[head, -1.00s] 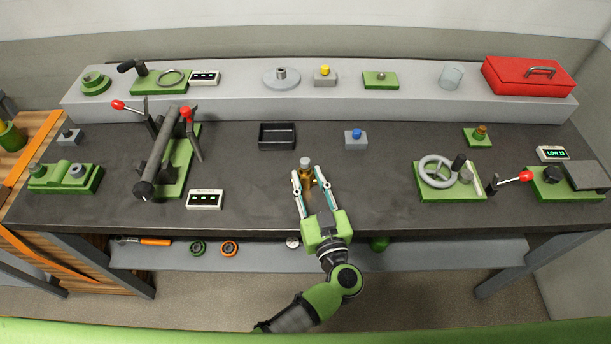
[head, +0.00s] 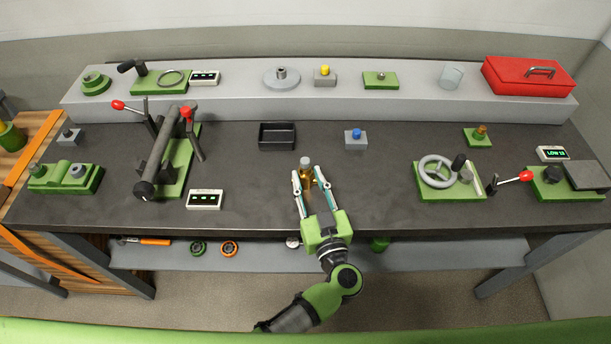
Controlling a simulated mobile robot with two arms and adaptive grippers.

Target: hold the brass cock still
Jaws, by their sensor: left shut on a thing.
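The brass cock (head: 307,176) is a small brass-coloured piece with a grey cap on top. It stands on the dark bench top near the middle of the front half. My left gripper (head: 308,183) reaches it from the front, with one finger on each side, and is shut on it. The fingers hide part of its lower body. My right gripper is not in view.
A black tray (head: 277,136) and a blue-knobbed block (head: 356,138) stand behind. A lever fixture (head: 172,165) is to the left and a handwheel fixture (head: 446,178) to the right. The bench between them is mostly clear.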

